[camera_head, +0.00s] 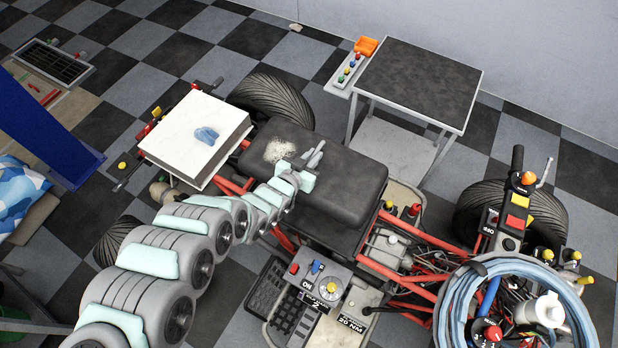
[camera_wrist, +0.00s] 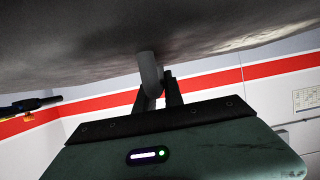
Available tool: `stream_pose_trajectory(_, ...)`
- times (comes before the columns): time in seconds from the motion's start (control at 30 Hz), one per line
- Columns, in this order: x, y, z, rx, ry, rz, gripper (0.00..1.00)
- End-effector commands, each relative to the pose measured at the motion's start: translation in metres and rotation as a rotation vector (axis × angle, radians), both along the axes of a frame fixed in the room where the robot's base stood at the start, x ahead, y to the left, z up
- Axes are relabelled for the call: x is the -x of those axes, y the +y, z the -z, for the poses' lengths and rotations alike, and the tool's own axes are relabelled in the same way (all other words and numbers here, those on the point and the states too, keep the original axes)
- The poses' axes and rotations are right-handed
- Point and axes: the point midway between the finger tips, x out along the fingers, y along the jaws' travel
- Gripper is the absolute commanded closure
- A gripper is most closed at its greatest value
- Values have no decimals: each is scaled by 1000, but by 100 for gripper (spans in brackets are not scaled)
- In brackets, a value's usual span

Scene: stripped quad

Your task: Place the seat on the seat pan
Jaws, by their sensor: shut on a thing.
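The black padded seat (camera_head: 345,185) shows in the head view above the middle of the quad's red frame. It has a pale worn patch at its left end. A black surface (camera_head: 325,233), perhaps the seat pan, shows under the seat's near edge. I cannot tell whether the seat touches it; most of the area below is hidden.
A dark-topped cart (camera_head: 420,80) stands behind. A control panel (camera_head: 315,290) is in front. Handlebar controls (camera_head: 515,210) and a blue hose coil (camera_head: 455,300) are at right.

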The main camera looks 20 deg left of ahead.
Motion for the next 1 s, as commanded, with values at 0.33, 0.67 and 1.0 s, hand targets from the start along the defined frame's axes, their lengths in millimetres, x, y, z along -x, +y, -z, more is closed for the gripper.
stream_pose_trajectory(0.33, -2, -1, 69, 2, -2, 1, 100)
stream_pose_trajectory(0.67, -2, -1, 121, 5, -9, -2, 100)
stream_pose_trajectory(1.0, -2, 0, 149, 1, -5, -1, 100)
